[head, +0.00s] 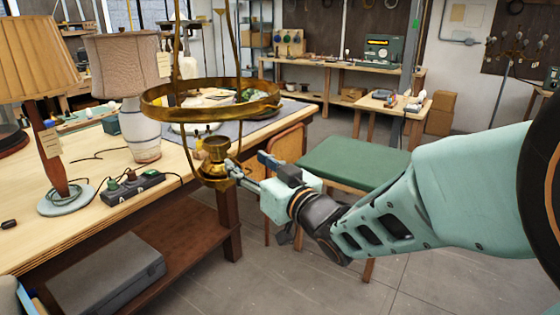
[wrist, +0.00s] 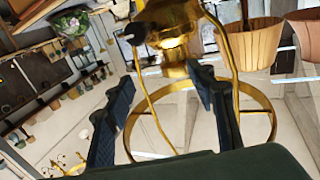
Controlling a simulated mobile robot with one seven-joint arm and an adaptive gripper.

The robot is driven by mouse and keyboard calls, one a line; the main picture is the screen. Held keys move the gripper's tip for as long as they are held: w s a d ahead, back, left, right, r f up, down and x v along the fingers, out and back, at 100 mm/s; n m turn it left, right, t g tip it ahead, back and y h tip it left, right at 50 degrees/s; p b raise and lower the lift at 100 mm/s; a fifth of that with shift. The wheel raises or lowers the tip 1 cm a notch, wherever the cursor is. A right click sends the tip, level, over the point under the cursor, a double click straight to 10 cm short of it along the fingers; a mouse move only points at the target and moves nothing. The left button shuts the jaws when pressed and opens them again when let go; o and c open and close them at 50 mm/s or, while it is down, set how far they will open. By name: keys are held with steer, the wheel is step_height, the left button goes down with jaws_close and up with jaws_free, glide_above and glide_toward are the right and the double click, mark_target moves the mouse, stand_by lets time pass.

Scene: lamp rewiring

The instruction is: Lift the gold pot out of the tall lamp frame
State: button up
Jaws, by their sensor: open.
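The tall lamp frame (head: 211,112) is brass, with a wide ring and thin rods, and hangs at the front right of the workbench. The gold pot (head: 216,158) sits low in it, below the ring. My gripper (head: 243,168) is open just right of the pot, pointing at it. In the wrist view the pot (wrist: 172,22) shows at the top, beyond the two dark fingertips of my gripper (wrist: 162,76). The frame's rods and ring (wrist: 272,110) show there too, passing behind the right finger. I cannot tell whether a finger touches the frame or pot.
The workbench (head: 25,240) holds a wooden lamp (head: 50,150), a white-and-blue lamp (head: 138,130) and a power strip (head: 140,188). A grey case (head: 105,275) lies on the lower shelf. The floor at front right is open.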

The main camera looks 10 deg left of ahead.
mark_target(222, 155)
steer(key=shift+n, duration=0.4)
steer(key=a, duration=0.1)
steer(key=w+a, duration=0.1)
steer(key=a, duration=0.3)
steer(key=shift+w+f+p, duration=0.2)
steer(key=shift+w+p, duration=0.1)
steer(key=p+x, duration=0.1)
steer(key=x, duration=0.3)
steer(key=shift+s+a+r, duration=0.1)
steer(key=shift+s+a, duration=0.05)
steer(key=shift+a, duration=0.1)
steer(key=shift+w+a, duration=0.35)
steer(key=shift+w, duration=0.05)
steer(key=shift+c, duration=0.4)
steer(key=c, duration=1)
